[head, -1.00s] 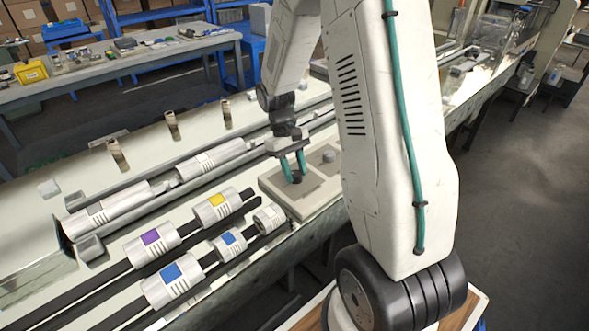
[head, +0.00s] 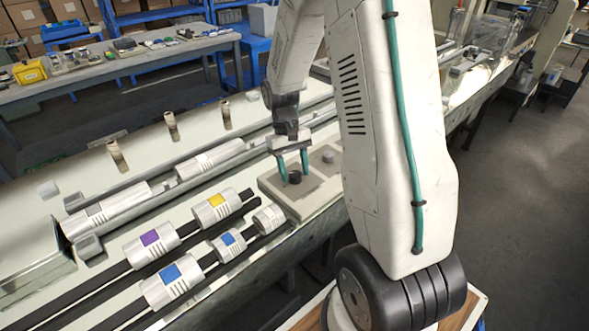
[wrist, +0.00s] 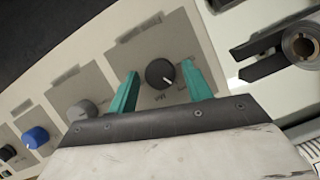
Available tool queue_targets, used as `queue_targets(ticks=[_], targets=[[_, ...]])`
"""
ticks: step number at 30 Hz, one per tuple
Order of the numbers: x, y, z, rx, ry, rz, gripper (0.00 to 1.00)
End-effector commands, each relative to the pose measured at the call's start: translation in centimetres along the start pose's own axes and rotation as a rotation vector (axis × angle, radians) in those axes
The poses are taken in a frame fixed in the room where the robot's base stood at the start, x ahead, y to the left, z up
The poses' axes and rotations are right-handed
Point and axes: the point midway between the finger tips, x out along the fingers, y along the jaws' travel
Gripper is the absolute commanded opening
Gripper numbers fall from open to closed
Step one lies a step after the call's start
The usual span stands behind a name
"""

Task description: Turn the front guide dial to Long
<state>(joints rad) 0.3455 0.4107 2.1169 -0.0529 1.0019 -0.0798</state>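A black round dial (head: 296,177) sits on a grey-beige control panel (head: 310,197) on the machine. In the wrist view the black dial (wrist: 160,73) has a white pointer mark toward the lower right. Small labels beside it are too blurred to read. My gripper (head: 295,175) is at the black dial, its teal fingers apart. In the wrist view my gripper (wrist: 160,76) has one finger on each side of the dial, with visible gaps, so it is open and not clamped on it.
A grey dial (wrist: 82,110) and a blue dial (wrist: 35,137) are on neighbouring panel plates. A metal fitting with a round hub (wrist: 298,46) stands close at the right in the wrist view. Rollers with coloured labels, such as a yellow-marked one (head: 217,207), lie left of the panel.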

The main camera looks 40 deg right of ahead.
Motion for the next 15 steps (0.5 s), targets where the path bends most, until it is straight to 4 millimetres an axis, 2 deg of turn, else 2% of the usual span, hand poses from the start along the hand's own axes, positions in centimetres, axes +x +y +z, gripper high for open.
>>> queue_targets(ticks=[10, 15], targets=[[-0.2, 0.0, 0.0, -0.001, -0.001, 0.0, 0.55], [-2.5, 0.0, 0.0, -0.001, 0.002, 0.001, 0.55]])
